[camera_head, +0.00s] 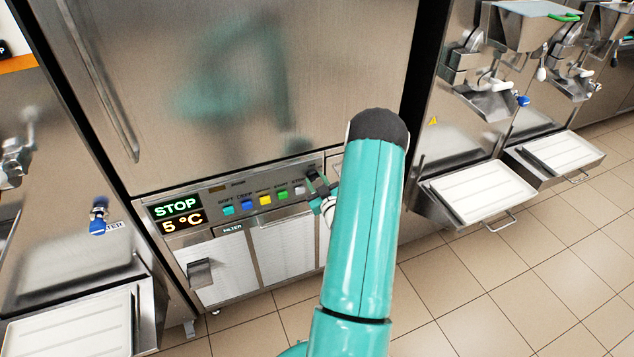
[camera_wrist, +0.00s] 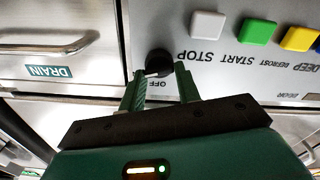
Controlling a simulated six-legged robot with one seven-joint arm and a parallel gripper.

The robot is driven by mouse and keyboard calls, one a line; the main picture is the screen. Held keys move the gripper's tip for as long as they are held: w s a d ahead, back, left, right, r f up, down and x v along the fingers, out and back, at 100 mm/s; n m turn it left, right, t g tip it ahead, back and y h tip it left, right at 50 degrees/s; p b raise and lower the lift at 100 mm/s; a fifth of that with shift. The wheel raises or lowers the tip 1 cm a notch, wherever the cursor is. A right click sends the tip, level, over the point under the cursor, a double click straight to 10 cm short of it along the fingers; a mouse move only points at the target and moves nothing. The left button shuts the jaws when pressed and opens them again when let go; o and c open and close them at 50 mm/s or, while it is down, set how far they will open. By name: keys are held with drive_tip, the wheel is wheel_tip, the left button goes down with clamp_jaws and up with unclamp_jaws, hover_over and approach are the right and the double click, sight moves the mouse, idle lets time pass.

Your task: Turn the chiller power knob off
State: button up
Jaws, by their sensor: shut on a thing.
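The chiller power knob (camera_wrist: 159,62) is a round black knob on the steel control panel (camera_wrist: 235,62). In the wrist view it sits between the fingertips of my gripper (camera_wrist: 158,75), with the word OFF printed beside it. My gripper is shut on the knob. In the head view my gripper (camera_head: 318,190) is at the right end of the panel, partly hidden by my arm, and the knob cannot be made out clearly there. The chiller's display (camera_head: 177,213) reads STOP and 5 °C.
Beside the knob is a row of coloured buttons, including white (camera_wrist: 207,25), green (camera_wrist: 257,31) and yellow (camera_wrist: 300,38). A drawer handle (camera_wrist: 45,48) and a DRAIN label (camera_wrist: 48,72) are on the other side. Freezers with white trays (camera_head: 482,190) stand at the right; tiled floor lies in front.

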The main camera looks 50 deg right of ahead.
drive_tip(key=n, duration=0.3)
drive_tip(key=shift+a+n, duration=0.1)
drive_tip(key=shift+n, duration=0.3)
drive_tip(key=n, duration=0.3)
drive_tip(key=shift+f+n, duration=0.1)
drive_tip(key=shift+n, duration=0.2)
drive_tip(key=n, duration=0.3)
drive_tip(key=shift+f+n, duration=0.1)
drive_tip(key=shift+n, duration=1.8)
drive_tip(key=o, duration=1)
drive_tip(key=v, duration=1.4)
